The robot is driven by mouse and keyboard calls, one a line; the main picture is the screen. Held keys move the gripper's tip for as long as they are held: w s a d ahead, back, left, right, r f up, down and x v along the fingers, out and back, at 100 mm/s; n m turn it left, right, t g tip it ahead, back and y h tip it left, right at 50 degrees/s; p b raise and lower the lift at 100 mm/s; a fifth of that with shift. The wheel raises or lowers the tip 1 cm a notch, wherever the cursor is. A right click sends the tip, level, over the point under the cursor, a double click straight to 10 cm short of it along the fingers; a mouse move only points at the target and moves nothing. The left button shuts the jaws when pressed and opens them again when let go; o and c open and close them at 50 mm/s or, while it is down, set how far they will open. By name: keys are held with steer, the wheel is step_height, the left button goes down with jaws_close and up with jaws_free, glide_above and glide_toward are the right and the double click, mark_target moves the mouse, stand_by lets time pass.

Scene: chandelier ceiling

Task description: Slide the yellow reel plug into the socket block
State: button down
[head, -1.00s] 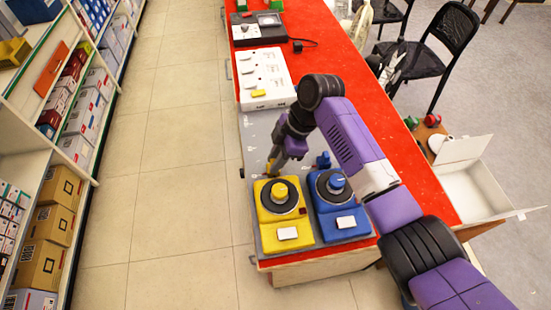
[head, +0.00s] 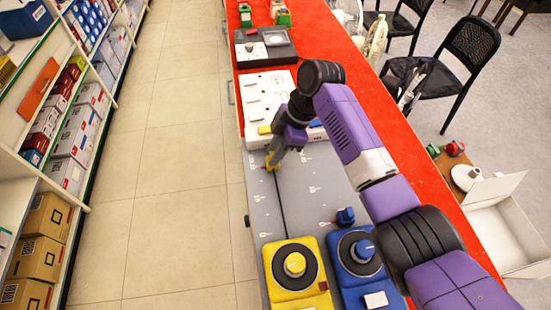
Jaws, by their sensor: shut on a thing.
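The yellow reel (head: 290,289) stands on a grey board (head: 306,215) in the foreground. A dark cord runs from the reel along the board towards the plug. The white socket block (head: 257,96) lies just beyond my gripper, with several marked outlets on top and a yellow part (head: 265,130) at its near left edge. The plug is apart from the block, on its near side. My arm hides the block's right part.
A blue reel (head: 361,292) stands right of the yellow one, with a blue plug (head: 345,216) behind it. A dark device (head: 279,46) stands on the red counter (head: 325,40) beyond the block. Shelves line the left; the aisle floor (head: 175,150) is clear.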

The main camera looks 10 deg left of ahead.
steer(key=shift+w+r, duration=0.1)
steer(key=shift+w, duration=0.15)
steer(key=c, duration=1.2)
jaws_free()
steer(key=b+v, duration=0.1)
steer(key=v, duration=0.6)
steer(key=shift+r, duration=0.35)
steer(key=shift+d, duration=0.15)
